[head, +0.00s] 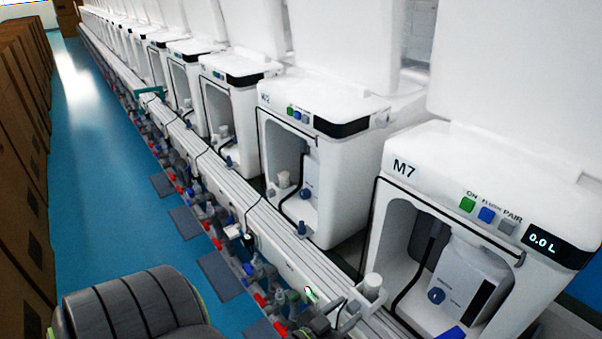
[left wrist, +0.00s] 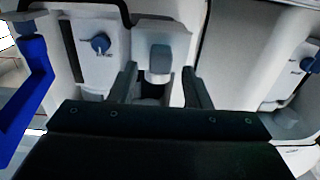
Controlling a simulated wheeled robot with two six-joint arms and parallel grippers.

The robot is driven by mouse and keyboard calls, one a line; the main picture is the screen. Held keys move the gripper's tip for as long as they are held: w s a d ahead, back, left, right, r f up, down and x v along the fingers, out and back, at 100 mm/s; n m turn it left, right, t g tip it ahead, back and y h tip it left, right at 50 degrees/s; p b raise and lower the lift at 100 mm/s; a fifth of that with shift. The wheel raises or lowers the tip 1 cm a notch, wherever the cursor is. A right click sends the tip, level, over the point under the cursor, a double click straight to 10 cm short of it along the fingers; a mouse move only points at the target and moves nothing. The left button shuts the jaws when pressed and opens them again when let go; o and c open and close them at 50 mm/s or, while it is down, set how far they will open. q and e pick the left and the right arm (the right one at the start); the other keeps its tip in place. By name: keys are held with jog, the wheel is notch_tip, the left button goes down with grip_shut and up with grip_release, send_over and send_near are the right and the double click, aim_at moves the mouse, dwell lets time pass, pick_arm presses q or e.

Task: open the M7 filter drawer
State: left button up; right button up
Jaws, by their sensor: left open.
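The M7 unit (head: 420,170) is a white machine at the right of the head view, with a recess in its front. In it stands a white panel (head: 470,275) with a round blue knob (head: 437,296). I cannot tell which part is the filter drawer. In the left wrist view my left gripper (left wrist: 159,72) is open, its two dark fingers spread. A grey-blue block (left wrist: 160,60) on a white housing shows between them; contact cannot be told. White panels with blue knobs show at left (left wrist: 100,43) and right (left wrist: 307,65). My right gripper is not in view.
The M2 unit (head: 330,170) and several similar machines run in a row to the back left. A white rail (head: 270,225) with pipes and valves runs along their front. Brown boxes (head: 20,150) line the left side.

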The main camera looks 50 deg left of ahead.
pick_arm(q)
jog(key=s, duration=1.6)
jog(key=shift+a, duration=0.25)
jog(key=shift+w, duration=0.1)
